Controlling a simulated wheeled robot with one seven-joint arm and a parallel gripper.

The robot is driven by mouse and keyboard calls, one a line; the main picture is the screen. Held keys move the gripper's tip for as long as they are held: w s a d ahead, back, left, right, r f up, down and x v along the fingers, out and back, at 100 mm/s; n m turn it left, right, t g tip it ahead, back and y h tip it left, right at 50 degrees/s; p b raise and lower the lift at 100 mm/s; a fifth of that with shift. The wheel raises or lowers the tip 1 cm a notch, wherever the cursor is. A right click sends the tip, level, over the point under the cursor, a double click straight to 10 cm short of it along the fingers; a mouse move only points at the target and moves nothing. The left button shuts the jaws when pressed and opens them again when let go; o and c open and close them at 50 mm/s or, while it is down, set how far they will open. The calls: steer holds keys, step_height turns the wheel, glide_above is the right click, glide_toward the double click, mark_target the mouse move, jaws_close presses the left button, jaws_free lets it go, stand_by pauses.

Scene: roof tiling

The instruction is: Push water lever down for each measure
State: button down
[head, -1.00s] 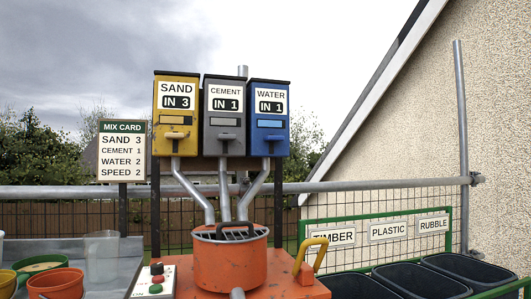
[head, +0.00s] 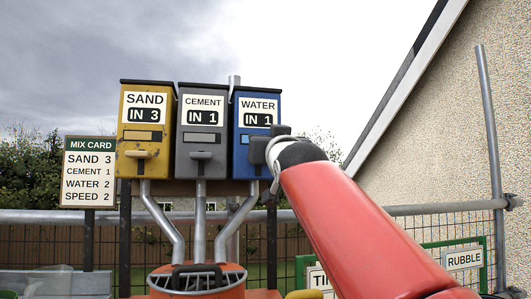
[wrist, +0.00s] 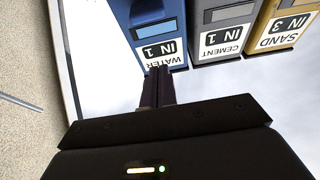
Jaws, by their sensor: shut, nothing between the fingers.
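The blue water dispenser (head: 258,107) hangs at the right of the row, with a label reading WATER IN 1. My gripper (head: 262,150) is at the lower front of this box in the head view and hides its lever. In the wrist view, which is upside down, my shut, empty fingers (wrist: 158,72) overlap the lower edge of the water label (wrist: 160,50). I cannot tell whether they touch the box. The mix card (head: 90,171) reads SAND 3, CEMENT 1, WATER 2, SPEED 2.
The yellow sand box (head: 146,110) reads IN 3 and the grey cement box (head: 203,110) reads IN 1, both close to the left of the water box. Metal chutes lead down to the orange mixer drum (head: 197,279). A rail (head: 420,209) runs behind.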

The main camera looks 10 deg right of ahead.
steer(key=shift+r, duration=0.1)
steer(key=p, duration=0.5)
glide_toward(261, 132)
steer(key=w+a, duration=0.2)
steer(key=shift+w+d+f+b, duration=0.15)
steer(key=shift+f+b, duration=0.15)
steer(key=shift+f, duration=0.35)
steer(key=shift+w+d+f+b, duration=0.1)
steer(key=shift+f+b, duration=0.2)
steer(key=shift+f, duration=0.3)
